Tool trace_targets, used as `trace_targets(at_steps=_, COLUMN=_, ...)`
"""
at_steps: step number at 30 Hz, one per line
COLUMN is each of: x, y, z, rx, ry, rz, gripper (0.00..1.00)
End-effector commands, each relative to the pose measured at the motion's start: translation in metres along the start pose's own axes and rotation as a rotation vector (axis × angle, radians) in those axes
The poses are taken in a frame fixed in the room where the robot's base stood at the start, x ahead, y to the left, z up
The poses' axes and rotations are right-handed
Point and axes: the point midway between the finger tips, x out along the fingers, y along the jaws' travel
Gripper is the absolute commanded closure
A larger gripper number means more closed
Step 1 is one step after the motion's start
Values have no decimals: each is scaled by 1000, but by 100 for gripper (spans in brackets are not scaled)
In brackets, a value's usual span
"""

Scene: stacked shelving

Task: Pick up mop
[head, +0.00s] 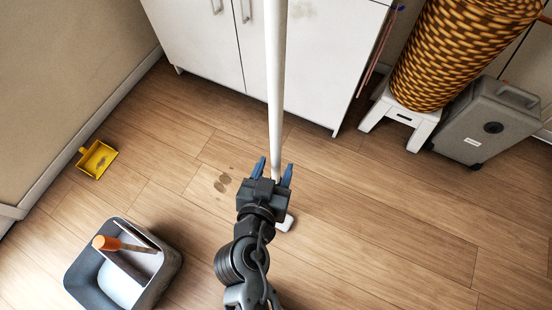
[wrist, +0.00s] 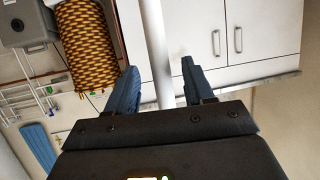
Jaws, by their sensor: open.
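The mop has a long white pole (head: 276,90) that stands almost upright in the head view. A small pale piece (head: 285,222) at floor level, partly hidden behind my gripper, seems to be its foot. My gripper (head: 273,172) is open, with one blue finger on each side of the pole in the picture. In the wrist view the pole (wrist: 157,45) also shows in the gap between the fingertips (wrist: 160,72). I cannot tell whether the pole is fully between the fingers or just beyond them. No finger visibly presses on it.
A grey bucket (head: 75,278) with an orange-handled tool (head: 106,243) stands lower left. A yellow dustpan (head: 97,160) lies near the left wall. White cabinets (head: 205,40) stand behind. A woven basket (head: 450,50) on a white stool (head: 403,116) and a grey case (head: 490,120) are right. The right floor is clear.

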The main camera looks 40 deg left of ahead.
Motion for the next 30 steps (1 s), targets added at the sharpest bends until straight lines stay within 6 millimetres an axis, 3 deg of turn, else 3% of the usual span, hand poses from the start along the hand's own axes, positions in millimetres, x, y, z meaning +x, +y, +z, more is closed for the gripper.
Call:
trace_targets(at_steps=9, x=41, y=-2, z=6, rx=-1, ry=0, rz=-1, gripper=48)
trace_targets(at_steps=18, x=45, y=-1, z=6, rx=0, ry=-1, rz=-1, gripper=48)
trace_targets(at_steps=30, x=45, y=-1, z=6, rx=0, ry=-1, rz=-1, gripper=85)
